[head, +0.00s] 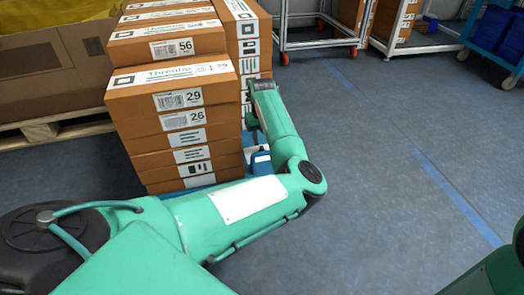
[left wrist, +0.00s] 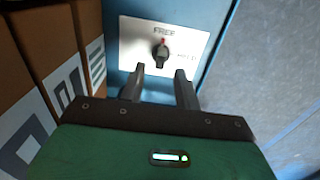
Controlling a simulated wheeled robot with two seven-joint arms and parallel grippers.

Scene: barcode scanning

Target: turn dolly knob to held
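The dolly knob (left wrist: 161,54) is a small black knob with a red mark, on a pale plate (left wrist: 190,40) of the blue dolly post. The plate reads FREE above the knob and what looks like HELD to its right. The red mark points up toward FREE. My left gripper (left wrist: 162,88) is open, its two grey fingers just short of the knob and straddling it from below in the left wrist view. Contact does not show. In the head view the blue dolly (head: 262,160) shows beside the box stack, and the knob is hidden. My right gripper is out of view.
Orange-brown boxes (head: 180,120) stand stacked close beside my left forearm; they also line the left of the left wrist view (left wrist: 50,60). A pallet (head: 50,128) with a large carton is at left. Wheeled racks (head: 320,42) stand behind. Floor at right is clear.

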